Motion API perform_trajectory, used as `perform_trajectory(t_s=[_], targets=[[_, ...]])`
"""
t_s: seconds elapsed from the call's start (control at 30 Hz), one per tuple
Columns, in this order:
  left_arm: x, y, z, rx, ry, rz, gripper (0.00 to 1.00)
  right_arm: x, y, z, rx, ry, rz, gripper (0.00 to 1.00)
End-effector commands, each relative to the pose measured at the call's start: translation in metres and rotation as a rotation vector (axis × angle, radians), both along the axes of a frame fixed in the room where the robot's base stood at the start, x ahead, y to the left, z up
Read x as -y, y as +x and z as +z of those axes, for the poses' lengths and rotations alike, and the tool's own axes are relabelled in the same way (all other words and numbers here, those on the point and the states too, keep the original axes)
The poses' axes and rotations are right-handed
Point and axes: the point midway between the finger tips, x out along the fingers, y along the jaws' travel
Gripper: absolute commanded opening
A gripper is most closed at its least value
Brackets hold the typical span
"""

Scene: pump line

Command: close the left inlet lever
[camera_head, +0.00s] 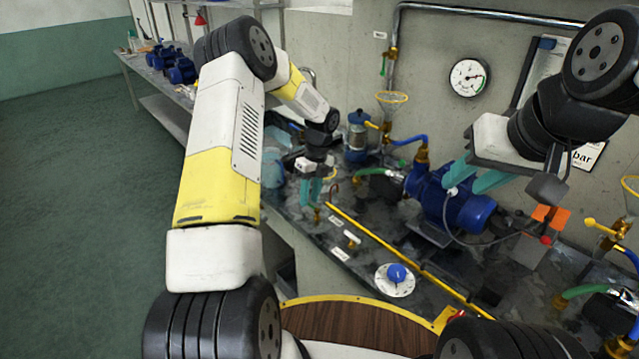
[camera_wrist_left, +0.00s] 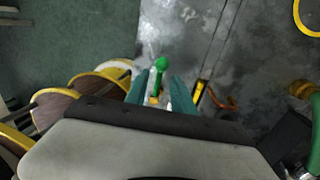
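A lever with a green knob (camera_wrist_left: 160,65) shows in the left wrist view, between and just beyond my left gripper's teal fingertips. I cannot tell whether the fingers touch it, nor read a label naming it the left inlet lever. My left gripper (camera_head: 312,190) points down over the bench in the head view and mostly hides that spot; its fingers stand apart in the wrist view (camera_wrist_left: 160,90). My right gripper (camera_head: 474,178) is open and empty, its teal fingers apart in front of the blue pump (camera_head: 450,203).
A yellow rail (camera_head: 395,255) runs along the bench front, near a white dial with a blue knob (camera_head: 397,274). Open floor lies left.

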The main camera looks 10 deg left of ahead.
Motion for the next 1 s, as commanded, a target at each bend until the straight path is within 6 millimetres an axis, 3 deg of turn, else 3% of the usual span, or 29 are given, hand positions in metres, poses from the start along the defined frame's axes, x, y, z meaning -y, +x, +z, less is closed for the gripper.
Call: perform_trajectory(t_s=[0.37,0.7,1.0], targets=[[0.001,0.0,0.004,-0.002,-0.001,0.001,0.31,0.0,0.0,0.0,0.0,0.0,0.0,0.36],[0.008,0.009,0.057,0.0,-0.001,0.001,0.31,0.0,0.0,0.0,0.0,0.0,0.0,0.36],[0.01,0.011,0.076,-0.003,0.0,0.0,0.31,0.0,0.0,0.0,0.0,0.0,0.0,0.36]])
